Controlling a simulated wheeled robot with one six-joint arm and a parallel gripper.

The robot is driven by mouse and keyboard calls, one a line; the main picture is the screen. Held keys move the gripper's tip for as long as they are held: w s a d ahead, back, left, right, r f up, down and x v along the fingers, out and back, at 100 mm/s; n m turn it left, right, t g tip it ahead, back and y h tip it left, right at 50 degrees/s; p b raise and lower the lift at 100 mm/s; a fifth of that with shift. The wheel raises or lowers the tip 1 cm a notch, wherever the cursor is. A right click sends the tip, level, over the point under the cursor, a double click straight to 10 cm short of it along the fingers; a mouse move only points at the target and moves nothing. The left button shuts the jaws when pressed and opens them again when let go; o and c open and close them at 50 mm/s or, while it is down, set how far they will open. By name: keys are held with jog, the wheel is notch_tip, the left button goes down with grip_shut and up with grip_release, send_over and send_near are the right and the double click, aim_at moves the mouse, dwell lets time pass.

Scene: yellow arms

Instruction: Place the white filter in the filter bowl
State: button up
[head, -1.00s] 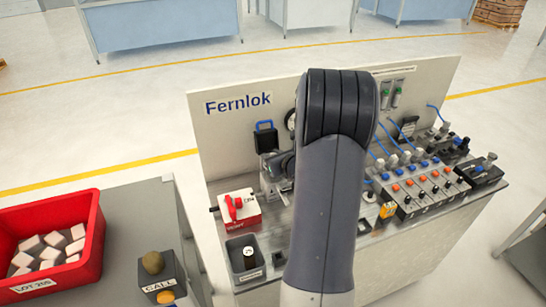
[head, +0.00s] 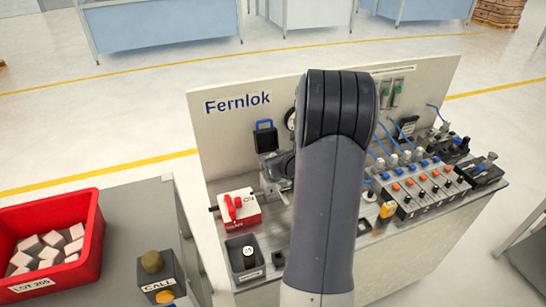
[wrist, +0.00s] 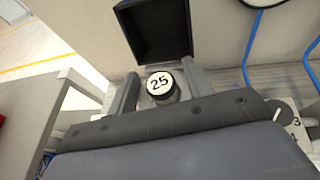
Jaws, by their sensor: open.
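The white filter shows in the wrist view as a short cylinder (wrist: 160,84) with a round white top marked 25. My gripper (wrist: 161,70) is open, with one grey finger on each side of it; I cannot tell whether they touch it. In the head view, a similar white-topped cylinder (head: 248,252) stands in a small grey tray (head: 238,243) at the station's front left. My own arm hides the gripper's fingers there. I cannot identify the filter bowl with certainty; a dark square box (wrist: 157,32) shows beyond the cylinder in the wrist view.
A red switch box (head: 240,212) stands behind the tray. The Fernlok panel (head: 230,125) rises at the back. A valve row (head: 420,185) with blue hoses is at the right. A red bin (head: 93,235) of pale blocks and a call button box (head: 160,280) are at the left.

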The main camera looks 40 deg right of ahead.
jog(key=shift+s+r, duration=0.15)
jog(key=shift+r, duration=0.2)
jog(key=d+v, duration=0.1)
jog(key=v, duration=1)
jog(key=shift+s+a+b, duration=0.35)
jog(key=shift+a, duration=0.15)
jog(key=shift+c, duration=0.4)
